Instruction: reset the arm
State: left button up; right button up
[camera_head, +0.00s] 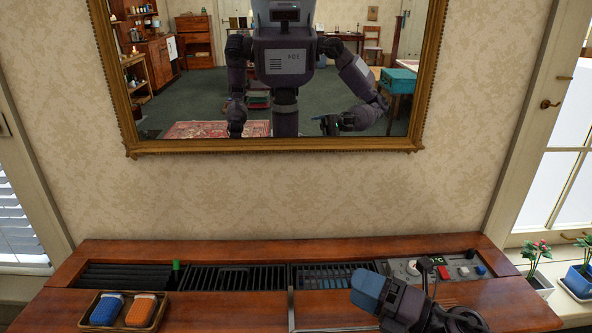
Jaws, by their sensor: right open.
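My right gripper (385,292) is at the lower right, over the wooden mantel top, in front of the control panel (452,269). Its jaws are open and I see nothing held between them. My right arm comes in from the bottom edge. My left gripper does not show directly. The mirror (270,147) reflects my body, with one arm bent and the other hanging low.
A wooden tray (158,322) holding a blue item (106,309) and an orange item (141,310) sits at the left. Dark slatted grilles (232,279) run along the mantel. Potted plants (538,280) stand at the right window.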

jog(key=s+d+f+m+t+h+p, duration=0.1)
jog(key=d+f+m+t+h, duration=0.35)
jog(key=m, duration=0.65)
jog(key=s+d+f+m+t+h+p, duration=0.15)
jog(key=d+m+h, duration=0.45)
jog(key=m, duration=0.6)
pick_arm(q)
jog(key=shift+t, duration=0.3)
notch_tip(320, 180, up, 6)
jog(key=p, duration=0.2)
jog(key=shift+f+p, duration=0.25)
jog(key=shift+p, duration=0.15)
pick_arm(e)
jog(key=s+d+f+m+g+h, duration=0.2)
jog(key=s+f+m, duration=0.3)
jog(key=s, duration=0.6)
jog(key=s+d+f+m+g+h, duration=0.2)
jog(key=s+f+m, duration=0.3)
jog(key=s+f, duration=0.3)
jog(key=s+d+h, duration=0.1)
jog(key=s, duration=0.2)
jog(key=shift+f+g+h, duration=0.25)
jog(key=shift+g+h, duration=0.1)
jog(key=shift+g, duration=0.05)
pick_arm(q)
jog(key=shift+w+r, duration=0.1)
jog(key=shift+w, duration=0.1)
pick_arm(e)
jog(key=shift+c, duration=0.3)
